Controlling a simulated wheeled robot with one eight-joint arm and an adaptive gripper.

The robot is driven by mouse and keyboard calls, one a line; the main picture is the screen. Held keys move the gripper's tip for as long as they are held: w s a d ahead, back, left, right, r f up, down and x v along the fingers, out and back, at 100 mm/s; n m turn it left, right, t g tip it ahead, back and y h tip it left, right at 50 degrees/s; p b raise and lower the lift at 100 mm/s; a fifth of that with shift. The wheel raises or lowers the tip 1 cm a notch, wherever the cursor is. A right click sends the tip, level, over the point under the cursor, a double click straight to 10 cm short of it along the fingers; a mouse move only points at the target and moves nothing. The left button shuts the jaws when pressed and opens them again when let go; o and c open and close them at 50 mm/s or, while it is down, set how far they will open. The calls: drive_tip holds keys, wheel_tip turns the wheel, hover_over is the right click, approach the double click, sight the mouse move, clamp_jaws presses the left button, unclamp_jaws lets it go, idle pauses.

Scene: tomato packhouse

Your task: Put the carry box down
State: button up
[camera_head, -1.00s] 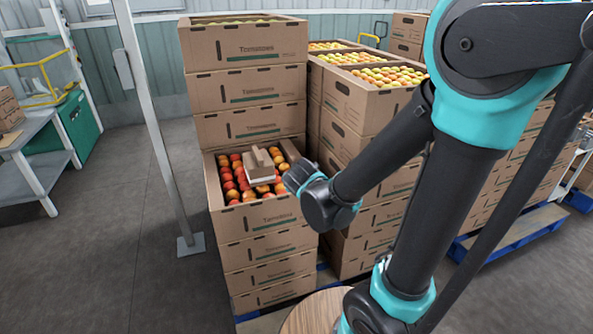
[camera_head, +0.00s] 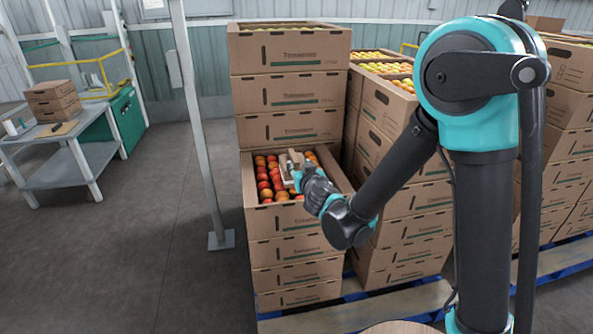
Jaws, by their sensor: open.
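The carry box (camera_head: 290,161) is a small brown carton with a pale lower part. It appears over the red tomatoes in the open top carton (camera_head: 296,219) of the front stack, but I cannot tell whether it touches them. My gripper (camera_head: 304,174) is at its right side, open. The wrist covers part of the carry box, and the fingertips are too small and hidden to make out clearly.
A white post (camera_head: 200,130) stands left of the stack.

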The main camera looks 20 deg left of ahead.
sight(295, 157)
drive_tip(key=x, duration=0.6)
drive_tip(key=shift+w+f, duration=0.1)
drive_tip(key=shift+f+x, duration=0.2)
drive_tip(key=shift+x, duration=2.55)
drive_tip(key=shift+d, duration=0.15)
clamp_jaws()
